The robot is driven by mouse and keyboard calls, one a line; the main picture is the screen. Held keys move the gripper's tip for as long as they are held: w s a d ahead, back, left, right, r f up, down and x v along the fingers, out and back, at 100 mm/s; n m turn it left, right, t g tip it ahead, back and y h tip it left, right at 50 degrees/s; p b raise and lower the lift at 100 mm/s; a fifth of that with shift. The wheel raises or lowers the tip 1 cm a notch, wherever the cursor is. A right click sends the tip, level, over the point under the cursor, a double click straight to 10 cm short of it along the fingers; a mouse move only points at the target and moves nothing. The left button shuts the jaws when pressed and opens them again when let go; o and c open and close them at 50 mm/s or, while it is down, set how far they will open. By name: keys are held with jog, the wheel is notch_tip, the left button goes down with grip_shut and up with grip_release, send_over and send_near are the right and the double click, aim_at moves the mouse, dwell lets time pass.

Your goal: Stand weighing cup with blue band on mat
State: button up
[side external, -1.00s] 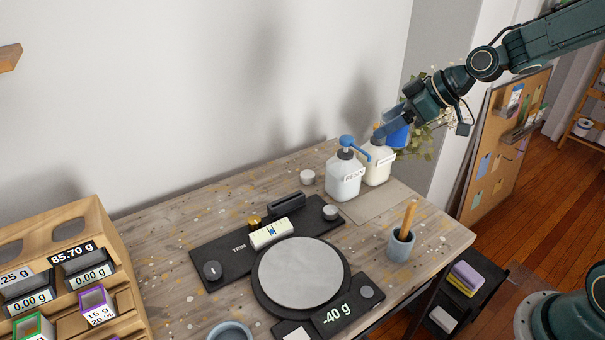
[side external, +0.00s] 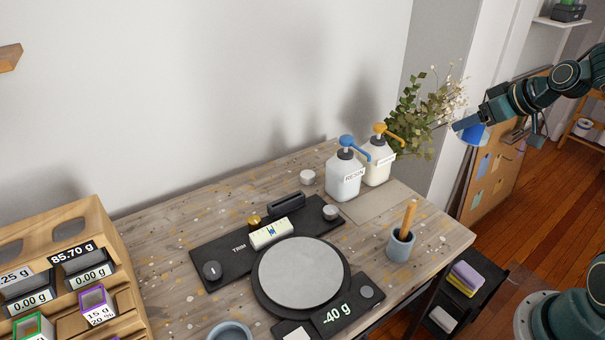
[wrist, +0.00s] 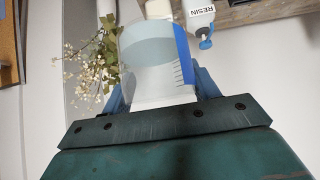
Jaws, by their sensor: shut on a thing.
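The weighing cup (wrist: 147,62) is clear and pale, with a blue band along one side and scale marks. It sits between the two fingers of my gripper (wrist: 160,90) in the wrist view, and the gripper is shut on it. In the side view the cup (side external: 474,136) shows as a small blue and clear shape under my gripper (side external: 466,124), in the air to the right of the table. A flat beige mat (side external: 372,207) lies bare on the table in front of the pump bottles.
A resin bottle (side external: 343,178) with a blue pump and a bottle (side external: 377,170) with an orange pump stand behind the mat. A grey pot (side external: 401,248) with a wooden stick is at the right edge. A scale (side external: 300,275) reads -40 g. A plant (side external: 415,120) is behind.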

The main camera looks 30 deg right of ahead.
notch_tip(320, 180, down, 26)
jog(key=shift+w+a+f, duration=0.1)
dwell(0.8)
jog(key=shift+w, duration=0.15)
jog(key=w, duration=1.4)
jog(key=shift+w, duration=0.15)
jog(key=shift+w, duration=1.75)
jog(key=shift+f, duration=0.7)
jog(key=shift+f, duration=0.1)
